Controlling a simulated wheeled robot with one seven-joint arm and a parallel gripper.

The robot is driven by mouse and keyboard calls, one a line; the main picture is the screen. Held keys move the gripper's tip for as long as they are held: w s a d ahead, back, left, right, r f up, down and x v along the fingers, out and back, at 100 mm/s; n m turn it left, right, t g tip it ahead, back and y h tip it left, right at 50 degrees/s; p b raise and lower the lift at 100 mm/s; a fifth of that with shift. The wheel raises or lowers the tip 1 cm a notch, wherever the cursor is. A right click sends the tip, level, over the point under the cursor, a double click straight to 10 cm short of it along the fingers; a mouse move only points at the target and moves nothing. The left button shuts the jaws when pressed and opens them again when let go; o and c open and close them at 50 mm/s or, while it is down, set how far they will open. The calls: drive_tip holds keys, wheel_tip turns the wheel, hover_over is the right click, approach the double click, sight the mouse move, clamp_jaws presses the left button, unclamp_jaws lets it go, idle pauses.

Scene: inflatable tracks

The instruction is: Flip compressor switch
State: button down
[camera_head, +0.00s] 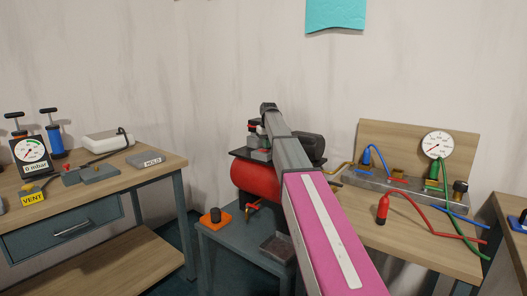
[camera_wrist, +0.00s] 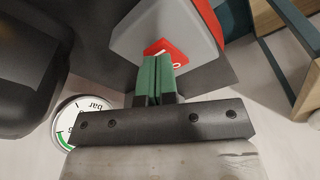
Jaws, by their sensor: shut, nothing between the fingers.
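The compressor has a red tank (camera_head: 254,181) on a grey stand in the head view, partly hidden behind my arm. Its grey switch box (camera_wrist: 165,25) fills the top middle of the wrist view. A red rocker switch (camera_wrist: 177,49) with white marks is on the face of that box. My gripper (camera_wrist: 156,62) has green fingers, shut together and empty. The fingertips overlap the lower left part of the red switch in the wrist view; I cannot tell whether they touch it. In the head view the fingers cannot be made out.
A bar gauge (camera_wrist: 70,122) is at the left of the wrist view, below a dark rounded housing (camera_wrist: 30,60). In the head view, a left workbench (camera_head: 160,172) holds pumps and a vent block. A right bench (camera_head: 430,248) holds hoses and a gauge (camera_head: 437,145).

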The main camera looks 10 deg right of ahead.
drive_tip(key=shift+f, duration=0.55)
drive_tip(key=shift+r, duration=3.5)
